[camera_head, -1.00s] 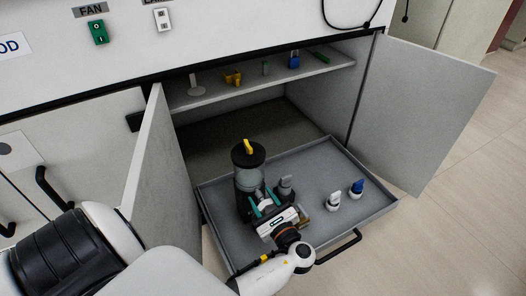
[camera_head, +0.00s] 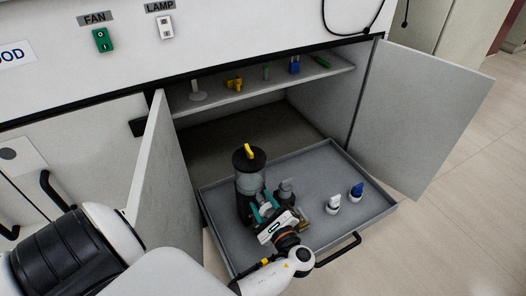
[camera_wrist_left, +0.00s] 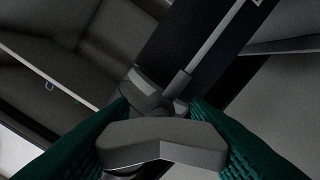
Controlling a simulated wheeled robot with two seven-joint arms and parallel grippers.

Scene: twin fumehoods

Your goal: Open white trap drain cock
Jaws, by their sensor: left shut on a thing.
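A dark cylindrical trap (camera_head: 248,187) with a black top and a yellow handle (camera_head: 249,151) stands in the pulled-out grey tray (camera_head: 330,160). My left gripper (camera_head: 266,208) is beside its lower right side, with green fingers. In the left wrist view, the fingers are shut on the drain cock handle (camera_wrist_left: 162,143), a wide lever that looks grey in the shade. A short stem behind it leads to the dark body. The handle is mostly hidden by my fingers in the head view. My right gripper is not in view.
A grey-handled cock (camera_head: 286,188) stands close behind my left gripper. A white-handled one (camera_head: 333,204) and a blue-handled one (camera_head: 357,190) stand farther right in the tray. Open cabinet doors flank it, the left door (camera_head: 160,190) near my arm. Small items sit on the shelf (camera_head: 260,88).

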